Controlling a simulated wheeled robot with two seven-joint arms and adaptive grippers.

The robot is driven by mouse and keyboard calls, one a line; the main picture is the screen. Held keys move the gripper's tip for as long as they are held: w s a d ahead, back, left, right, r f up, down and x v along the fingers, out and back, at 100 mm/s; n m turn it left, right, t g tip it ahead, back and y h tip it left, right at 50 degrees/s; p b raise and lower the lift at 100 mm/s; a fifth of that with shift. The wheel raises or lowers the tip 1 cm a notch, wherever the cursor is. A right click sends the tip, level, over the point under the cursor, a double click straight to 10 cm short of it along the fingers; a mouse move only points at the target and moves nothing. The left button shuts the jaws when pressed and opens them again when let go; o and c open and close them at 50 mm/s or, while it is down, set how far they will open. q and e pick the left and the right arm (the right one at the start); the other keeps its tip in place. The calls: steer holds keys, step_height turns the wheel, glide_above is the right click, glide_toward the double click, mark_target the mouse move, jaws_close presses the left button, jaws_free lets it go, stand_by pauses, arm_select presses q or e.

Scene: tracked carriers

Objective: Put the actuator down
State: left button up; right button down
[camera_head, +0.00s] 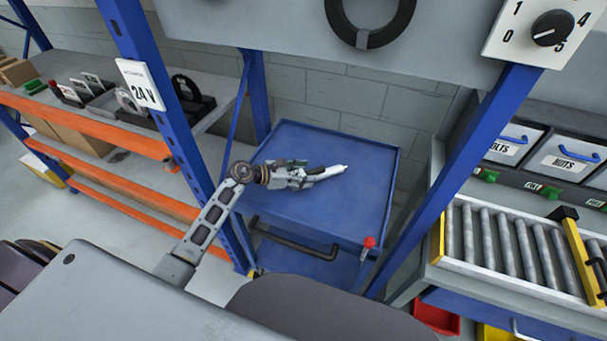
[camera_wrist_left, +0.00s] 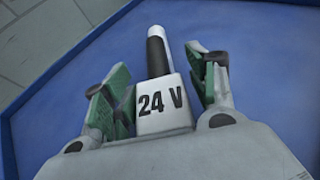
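The actuator shows in the left wrist view as a white block (camera_wrist_left: 163,108) marked "24 V" with a dark, light-tipped rod pointing away. In the head view its pale body (camera_head: 327,173) extends to the right from my left gripper (camera_head: 300,176). It is over or on the blue top of a cart (camera_head: 345,215); contact with the top is hard to tell. In the wrist view my left gripper (camera_wrist_left: 163,85) has its green-padded fingers on either side of the block, apart, with narrow gaps beside it. My right gripper is not in view.
Another blue post and a roller conveyor (camera_head: 510,250) are at the right. A grey panel hangs above. The cart top around the actuator is clear.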

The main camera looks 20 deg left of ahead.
arm_select(q)
steer(key=shift+a+r, duration=0.1)
steer(key=shift+r, duration=0.05)
stand_by(0.3)
steer(key=v, duration=1.1)
steer(key=shift+s+a+b, duration=0.2)
steer(key=shift+s+b, duration=0.1)
steer(key=shift+s, duration=0.05)
steer(key=shift+r, duration=0.15)
